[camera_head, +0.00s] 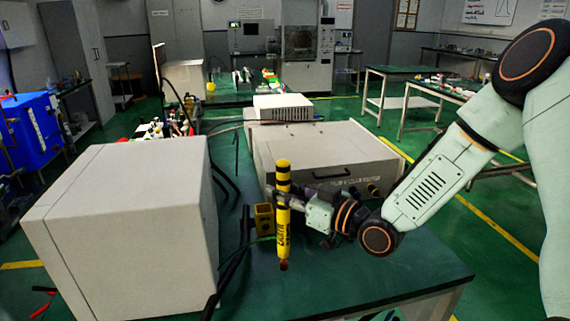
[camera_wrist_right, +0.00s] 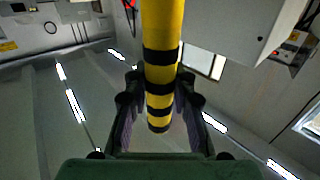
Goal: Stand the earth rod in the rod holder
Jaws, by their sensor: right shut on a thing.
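The earth rod (camera_head: 283,225) is yellow with black bands and lettering, and it is upright in the head view. My right gripper (camera_head: 287,194) is shut on its upper part, coming from the right. In the right wrist view the rod (camera_wrist_right: 162,35) runs between the two fingers of my right gripper (camera_wrist_right: 160,92). A small yellow box-like rod holder (camera_head: 264,218) stands on the green table just left of and behind the rod. The rod appears beside it, not in it. The rod's lower end has a dark reddish tip. My left gripper is not in view.
A large pale cabinet (camera_head: 130,225) fills the table's left side. A wide grey unit with a handle (camera_head: 325,158) stands behind the rod. Dark cables (camera_head: 237,255) lie between them, and a green wire runs near the rod. The table's front right (camera_head: 390,275) is clear.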

